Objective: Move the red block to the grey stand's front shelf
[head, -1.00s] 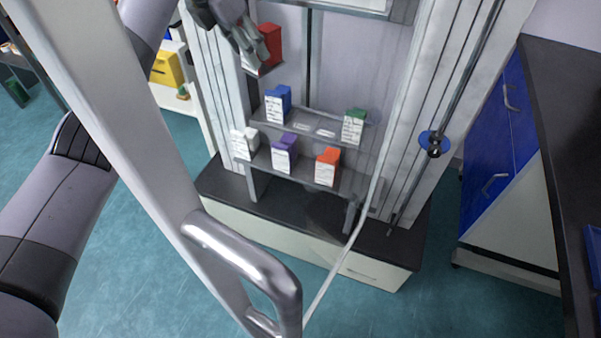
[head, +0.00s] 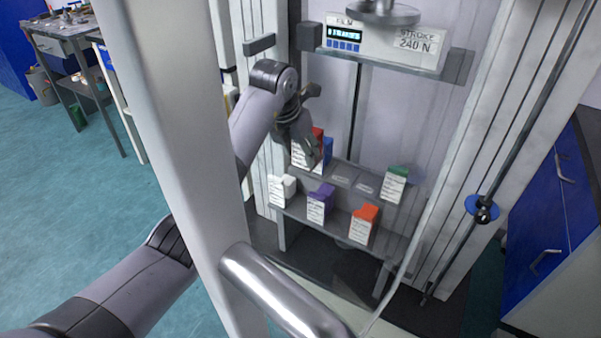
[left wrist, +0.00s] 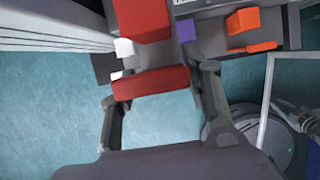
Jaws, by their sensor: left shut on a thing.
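The red block (head: 300,154), with a white label, is gripped by my left gripper (head: 303,137) at the left end of the grey stand, close to the blue block (head: 327,152). In the left wrist view the red block (left wrist: 150,82) sits between the two fingers. The stand's front shelf (head: 341,221) carries a white block (head: 281,190), a purple block (head: 320,203) and an orange block (head: 364,224). The back shelf carries the blue block and a green block (head: 394,184). I cannot tell whether the red block touches a shelf. My right gripper is out of view.
A pale upright frame (head: 175,130) with a metal handle (head: 285,295) stands in the foreground, partly before my left arm. A crossbeam with a display (head: 344,34) spans above the stand. A rod with a blue knob (head: 482,208) is at right. Between purple and orange is a narrow gap.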

